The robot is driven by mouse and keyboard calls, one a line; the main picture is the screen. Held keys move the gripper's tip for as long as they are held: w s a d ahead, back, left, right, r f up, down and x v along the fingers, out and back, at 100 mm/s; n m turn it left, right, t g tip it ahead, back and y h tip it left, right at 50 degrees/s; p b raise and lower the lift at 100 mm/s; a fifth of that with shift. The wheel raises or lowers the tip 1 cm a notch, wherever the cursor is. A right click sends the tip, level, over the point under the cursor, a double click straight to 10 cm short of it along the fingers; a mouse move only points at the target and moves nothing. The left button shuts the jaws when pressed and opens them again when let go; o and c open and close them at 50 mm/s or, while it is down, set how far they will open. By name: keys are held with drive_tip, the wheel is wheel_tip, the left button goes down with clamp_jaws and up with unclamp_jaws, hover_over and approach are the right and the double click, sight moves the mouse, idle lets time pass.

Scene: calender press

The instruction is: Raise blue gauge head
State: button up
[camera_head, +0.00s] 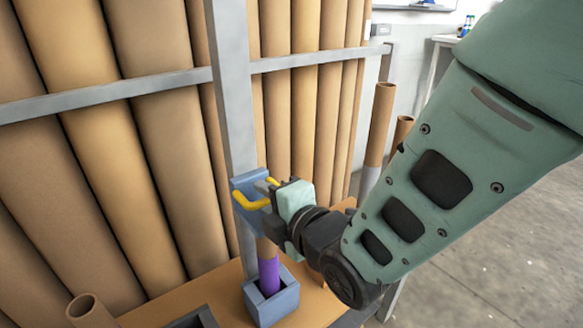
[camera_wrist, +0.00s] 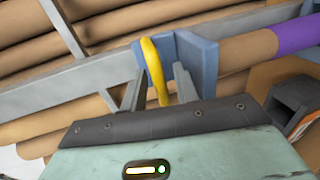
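The blue gauge head (camera_head: 240,182) sits on the grey upright post (camera_head: 233,90), with a yellow handle (camera_head: 250,203) sticking out from it. In the wrist view the blue head (camera_wrist: 195,60) is just beyond my fingers, and its yellow handle (camera_wrist: 152,62) lies between them. My gripper (camera_head: 270,187) is at the handle; in the wrist view the two fingers (camera_wrist: 158,78) stand apart with visible space on both sides of the handle. A cardboard tube with a purple band (camera_head: 268,275) stands below the head, its top hidden behind the head and gripper.
The tube stands in a blue-grey square socket (camera_head: 272,297) on an orange-brown bench (camera_head: 312,305). Large cardboard rolls (camera_head: 150,130) lean behind a grey horizontal rail (camera_head: 110,90). Thinner tubes (camera_head: 378,125) stand to the right. Open floor (camera_head: 480,240) lies at right, partly behind my arm.

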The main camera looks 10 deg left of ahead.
clamp_jaws()
wheel_tip(320, 180, up, 41)
drive_tip(key=p, duration=2.6)
drive_tip(key=shift+f, duration=0.15)
drive_tip(key=shift+w+a, duration=0.1)
unclamp_jaws()
